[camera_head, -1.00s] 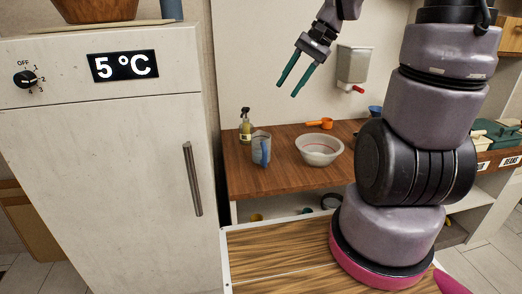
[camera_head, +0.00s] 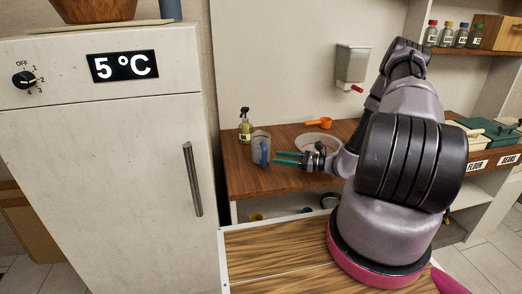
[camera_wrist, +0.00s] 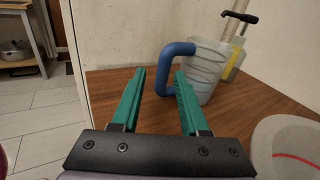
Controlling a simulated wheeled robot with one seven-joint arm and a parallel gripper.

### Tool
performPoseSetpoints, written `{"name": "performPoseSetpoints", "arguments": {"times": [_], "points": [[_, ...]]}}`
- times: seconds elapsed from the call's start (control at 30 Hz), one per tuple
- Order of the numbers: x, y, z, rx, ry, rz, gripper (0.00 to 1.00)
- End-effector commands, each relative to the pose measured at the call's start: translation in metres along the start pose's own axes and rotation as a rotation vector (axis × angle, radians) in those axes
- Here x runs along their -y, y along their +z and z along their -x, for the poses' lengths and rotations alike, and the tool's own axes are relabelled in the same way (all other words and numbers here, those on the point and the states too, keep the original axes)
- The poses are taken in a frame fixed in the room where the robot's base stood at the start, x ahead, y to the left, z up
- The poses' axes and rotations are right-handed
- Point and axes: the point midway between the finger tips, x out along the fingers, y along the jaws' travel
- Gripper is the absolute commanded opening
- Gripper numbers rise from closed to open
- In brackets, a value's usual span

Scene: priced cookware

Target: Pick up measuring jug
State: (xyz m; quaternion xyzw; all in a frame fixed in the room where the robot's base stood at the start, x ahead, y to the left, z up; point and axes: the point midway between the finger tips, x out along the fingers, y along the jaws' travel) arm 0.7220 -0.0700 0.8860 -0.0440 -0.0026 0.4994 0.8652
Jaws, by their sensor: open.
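The measuring jug (camera_head: 258,147) stands upright on the wooden counter, translucent with a blue handle. In the wrist view the jug (camera_wrist: 207,70) is ahead and a little right, its blue handle (camera_wrist: 163,70) facing left and toward me. My gripper (camera_head: 276,158) is just right of the jug in the head view, level and pointing at it. In the wrist view my gripper (camera_wrist: 157,75) has its two green fingers apart, with the handle beyond and between the tips. Nothing is held. Whether a fingertip touches the handle I cannot tell.
A white bowl (camera_head: 318,141) stands right of the jug, partly behind my gripper. An orange scoop (camera_head: 319,122) lies at the back. A tall white fridge (camera_head: 100,190) borders the counter (camera_head: 245,183) on the left.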

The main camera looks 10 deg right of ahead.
Motion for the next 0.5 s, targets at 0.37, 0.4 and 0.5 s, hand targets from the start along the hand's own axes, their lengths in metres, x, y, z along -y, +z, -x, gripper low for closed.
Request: {"name": "performPoseSetpoints", "arguments": {"times": [0.37, 0.4, 0.5], "points": [[0.003, -0.033, -0.020, 0.038, -0.110, -0.082, 0.44], [0.003, -0.032, -0.027, 0.037, -0.110, -0.082, 0.44], [0.005, -0.032, -0.041, 0.036, -0.110, -0.081, 0.44]]}}
